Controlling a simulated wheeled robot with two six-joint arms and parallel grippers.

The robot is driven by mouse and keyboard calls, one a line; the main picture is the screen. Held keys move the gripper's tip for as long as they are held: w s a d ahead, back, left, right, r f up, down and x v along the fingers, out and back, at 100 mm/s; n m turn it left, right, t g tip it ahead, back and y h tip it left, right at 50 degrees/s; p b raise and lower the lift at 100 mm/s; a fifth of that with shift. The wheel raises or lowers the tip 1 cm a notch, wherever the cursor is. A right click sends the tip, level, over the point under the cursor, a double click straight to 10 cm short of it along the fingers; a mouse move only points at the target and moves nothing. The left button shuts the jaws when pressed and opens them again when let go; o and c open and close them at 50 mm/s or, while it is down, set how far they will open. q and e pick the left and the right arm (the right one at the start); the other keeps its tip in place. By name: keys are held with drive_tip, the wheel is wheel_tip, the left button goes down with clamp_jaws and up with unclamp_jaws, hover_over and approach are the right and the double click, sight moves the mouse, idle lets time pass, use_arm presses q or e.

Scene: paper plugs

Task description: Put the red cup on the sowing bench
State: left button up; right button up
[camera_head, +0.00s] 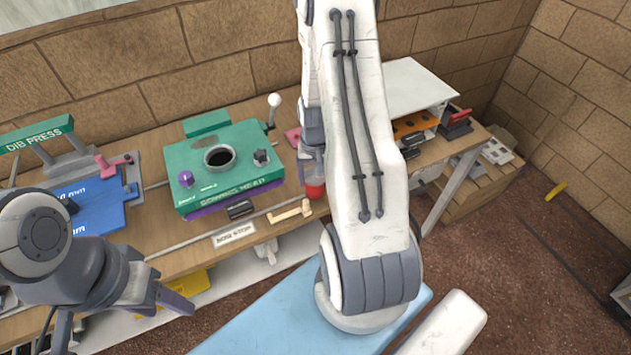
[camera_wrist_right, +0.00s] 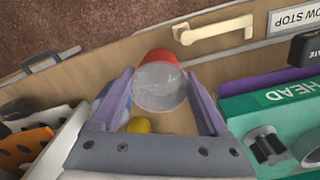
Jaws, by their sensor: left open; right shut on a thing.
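The red cup (camera_head: 315,190) is at the front right of the green sowing machine, mostly hidden behind my right arm in the head view. In the right wrist view the cup (camera_wrist_right: 168,58) sits between the purple fingers of my right gripper (camera_wrist_right: 160,80), which is shut on it. The wooden bench (camera_head: 160,218) carries the green machine and lies under the cup. I cannot tell whether the cup touches the bench. My left gripper (camera_head: 198,296) is open and empty, in front of the bench at lower left.
The green machine (camera_head: 220,165) stands left of the cup. A cream handle (camera_head: 290,212) and the row stop label (camera_head: 235,234) are near the front edge. A blue press (camera_head: 90,205) is at left. A white-topped rack (camera_head: 410,88) is at right. A yellow piece (camera_wrist_right: 139,126) shows near the cup.

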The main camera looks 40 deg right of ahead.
wheel_tip(320, 180, down, 2)
drive_tip(key=shift+f, duration=0.2)
drive_tip(key=shift+f, duration=0.1)
drive_tip(key=shift+f, duration=0.1)
drive_tip(key=o, duration=1.2)
drive_tip(key=shift+o, duration=0.2)
